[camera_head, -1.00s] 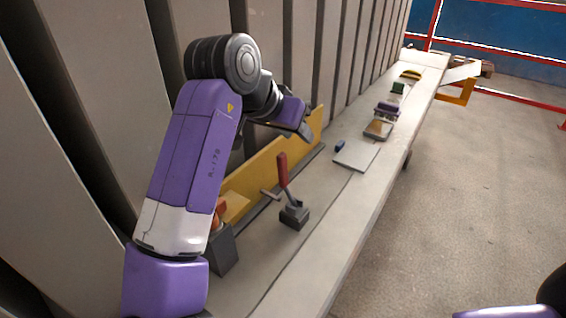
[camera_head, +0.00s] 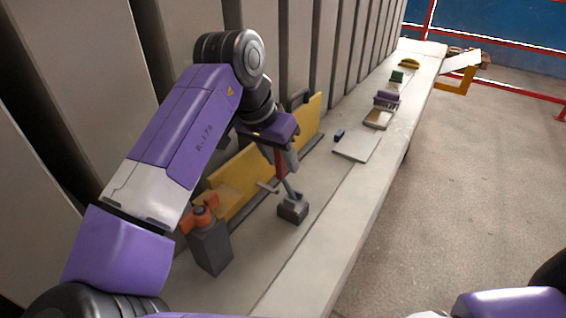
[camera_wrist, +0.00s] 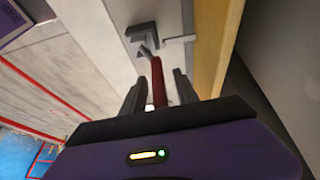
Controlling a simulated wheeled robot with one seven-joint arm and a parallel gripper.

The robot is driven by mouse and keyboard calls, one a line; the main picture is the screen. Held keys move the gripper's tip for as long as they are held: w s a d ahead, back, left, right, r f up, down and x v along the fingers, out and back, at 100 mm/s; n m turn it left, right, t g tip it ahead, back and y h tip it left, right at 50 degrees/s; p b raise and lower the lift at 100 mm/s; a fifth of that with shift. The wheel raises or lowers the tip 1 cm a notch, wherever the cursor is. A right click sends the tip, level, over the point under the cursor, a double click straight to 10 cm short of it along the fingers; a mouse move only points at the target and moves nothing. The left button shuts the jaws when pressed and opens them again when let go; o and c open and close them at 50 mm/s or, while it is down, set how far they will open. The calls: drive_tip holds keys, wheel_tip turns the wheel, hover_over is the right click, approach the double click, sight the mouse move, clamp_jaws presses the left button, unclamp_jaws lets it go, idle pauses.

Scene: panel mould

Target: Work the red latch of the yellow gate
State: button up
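The yellow gate (camera_head: 235,182) is a long upright board along the wall side of the bench; its edge shows in the wrist view (camera_wrist: 212,45). The latch has a red handle (camera_head: 281,170) on a grey base (camera_head: 293,210), standing in front of the gate. In the wrist view the red handle (camera_wrist: 158,80) rises between my two dark fingers. My gripper (camera_head: 286,158) is at the top of the handle, pointing down. Its fingers (camera_wrist: 159,92) are open, with a gap visible on each side of the handle. The handle's top end is hidden by my gripper.
An orange knob (camera_head: 203,208) on a dark block (camera_head: 212,248) stands left of the latch. A ribbed wall rises behind the gate.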

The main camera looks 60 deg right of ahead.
drive_tip(key=shift+s+d+f, duration=0.1)
drive_tip(key=shift+d+f, duration=0.15)
drive_tip(key=shift+f, duration=0.4)
clamp_jaws()
idle(1.0)
